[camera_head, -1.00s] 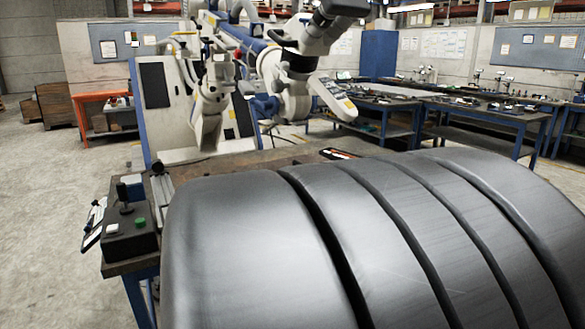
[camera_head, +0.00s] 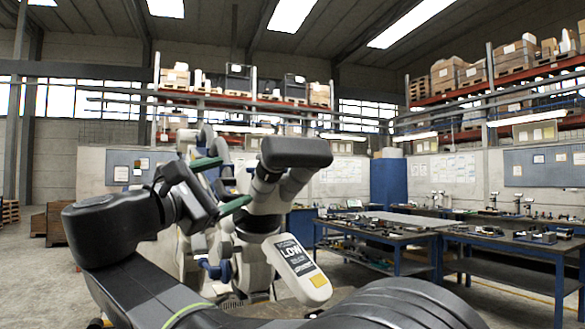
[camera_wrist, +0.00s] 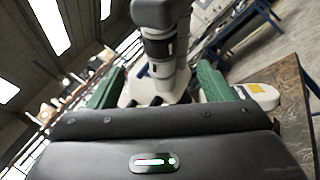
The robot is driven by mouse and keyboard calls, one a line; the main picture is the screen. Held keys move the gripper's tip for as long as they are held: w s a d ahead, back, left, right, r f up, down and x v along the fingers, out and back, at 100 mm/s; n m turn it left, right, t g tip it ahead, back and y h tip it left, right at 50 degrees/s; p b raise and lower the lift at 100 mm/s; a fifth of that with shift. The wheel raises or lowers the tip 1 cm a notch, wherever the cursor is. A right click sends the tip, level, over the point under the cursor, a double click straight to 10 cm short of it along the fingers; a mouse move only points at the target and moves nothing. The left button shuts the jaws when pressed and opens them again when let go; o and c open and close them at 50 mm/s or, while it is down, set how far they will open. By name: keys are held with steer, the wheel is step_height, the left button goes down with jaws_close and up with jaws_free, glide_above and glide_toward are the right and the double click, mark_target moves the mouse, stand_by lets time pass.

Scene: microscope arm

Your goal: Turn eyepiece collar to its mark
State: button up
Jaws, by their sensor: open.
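The microscope's dark eyepiece head (camera_head: 295,153) tops a pale, jointed arm in the middle of the head view. Its tube with grey bands (camera_head: 264,192) slopes down below it. In the wrist view the banded tube (camera_wrist: 160,45) stands upright ahead, between the fingers in the picture. I cannot tell which band is the collar, and no mark on it is readable. My gripper (camera_head: 236,181) has green fingers, open and apart, just left of the tube. In the wrist view my gripper (camera_wrist: 162,72) shows empty; contact with the tube is not visible.
A white arm with a LOW label (camera_head: 298,268) and yellow patch hangs below the head. A brown tabletop (camera_wrist: 284,92) lies at the right of the wrist view.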

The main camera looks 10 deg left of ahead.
mark_target(272, 183)
steer(key=p+x, duration=0.1)
steer(key=x, duration=1.2)
steer(key=c, duration=0.9)
steer(key=shift+c, duration=0.2)
